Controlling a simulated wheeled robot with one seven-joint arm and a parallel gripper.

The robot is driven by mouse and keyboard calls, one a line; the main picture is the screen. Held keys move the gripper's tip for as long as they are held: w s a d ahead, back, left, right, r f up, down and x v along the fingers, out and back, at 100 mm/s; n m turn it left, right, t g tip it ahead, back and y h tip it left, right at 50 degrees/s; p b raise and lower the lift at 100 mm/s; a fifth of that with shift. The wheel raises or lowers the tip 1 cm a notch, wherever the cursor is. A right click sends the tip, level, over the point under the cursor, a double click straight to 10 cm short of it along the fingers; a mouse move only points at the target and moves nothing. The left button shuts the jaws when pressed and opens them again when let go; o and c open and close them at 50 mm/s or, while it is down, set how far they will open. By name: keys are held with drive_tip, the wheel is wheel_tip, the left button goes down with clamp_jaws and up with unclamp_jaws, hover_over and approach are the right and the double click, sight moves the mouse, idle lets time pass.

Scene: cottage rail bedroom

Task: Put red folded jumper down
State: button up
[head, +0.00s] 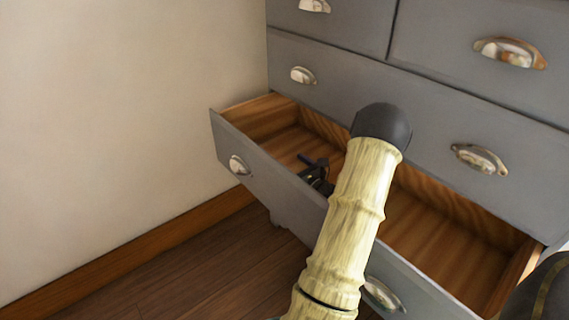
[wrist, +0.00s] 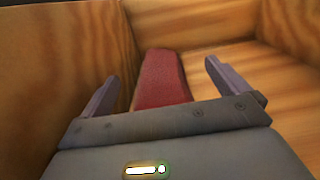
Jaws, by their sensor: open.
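The red folded jumper (wrist: 162,80) lies inside the open wooden drawer, seen in the wrist view between and beyond my fingers. My gripper (wrist: 160,85) is open, with one finger on each side of the jumper and a gap on both sides. In the head view my gripper (head: 312,166) is a small dark shape inside the left part of the open drawer (head: 268,182). My arm hides the middle of the drawer there, and the jumper cannot be seen in that view.
The grey chest of drawers (head: 350,88) has closed drawers above the open one. The drawer's right part (head: 440,245) looks empty. Wooden drawer walls (wrist: 195,25) stand close around my gripper. A pale wall (head: 120,120) is at the left, above the wooden floor (head: 190,280).

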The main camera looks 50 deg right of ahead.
drive_tip(key=s, duration=0.3)
drive_tip(key=s+p, duration=0.1)
drive_tip(key=s, duration=0.2)
drive_tip(key=s+a, duration=0.1)
drive_tip(key=s, duration=0.2)
drive_tip(key=shift+s, duration=0.25)
drive_tip(key=shift+p, duration=0.3)
